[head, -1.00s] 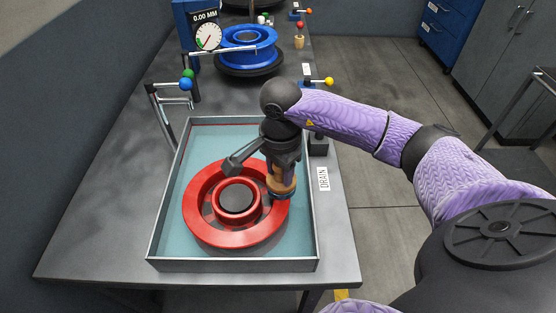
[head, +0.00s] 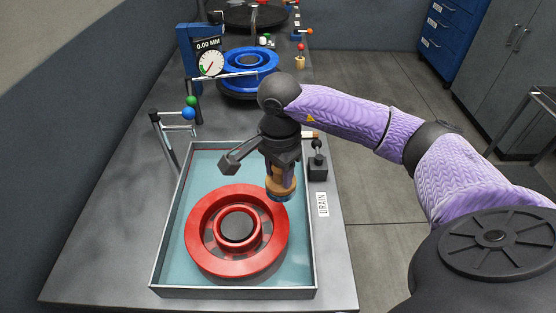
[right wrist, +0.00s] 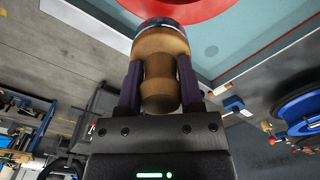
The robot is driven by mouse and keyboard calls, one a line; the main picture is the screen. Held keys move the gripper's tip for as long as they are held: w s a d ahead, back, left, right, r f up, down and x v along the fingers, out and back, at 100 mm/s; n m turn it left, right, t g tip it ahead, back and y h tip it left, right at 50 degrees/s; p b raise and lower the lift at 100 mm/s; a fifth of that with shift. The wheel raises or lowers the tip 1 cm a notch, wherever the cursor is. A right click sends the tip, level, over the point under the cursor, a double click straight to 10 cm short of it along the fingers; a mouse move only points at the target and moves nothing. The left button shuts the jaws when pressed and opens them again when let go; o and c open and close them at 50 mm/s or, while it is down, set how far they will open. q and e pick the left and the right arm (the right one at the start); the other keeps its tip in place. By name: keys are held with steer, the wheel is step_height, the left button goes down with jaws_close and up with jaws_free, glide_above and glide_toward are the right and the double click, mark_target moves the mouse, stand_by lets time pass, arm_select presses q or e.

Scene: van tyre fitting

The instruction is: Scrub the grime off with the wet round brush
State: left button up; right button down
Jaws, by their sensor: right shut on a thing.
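A red wheel (head: 202,250) lies flat in a shallow tray (head: 160,240) with a pale blue-green floor. Dark grey patches show on the wheel's recessed ring around the hub. My right gripper (head: 281,172) is shut on the wooden handle of the round brush (head: 282,188), which points downward over the wheel's far right edge. I cannot tell whether the bristles touch the wheel. In the right wrist view the brush (right wrist: 160,45) stands between both fingers, with the red wheel (right wrist: 190,8) just beyond it. My left gripper is out of view.
A dial gauge (head: 210,63) and a blue wheel (head: 250,62) stand farther back on the bench. A tap with green and blue knobs (head: 189,113) is left of the tray. A small drain lever (head: 317,160) stands at the tray's right. The near left bench (head: 110,240) is clear.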

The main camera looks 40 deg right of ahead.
steer(key=shift+r+p, duration=0.5)
steer(key=shift+r, duration=0.5)
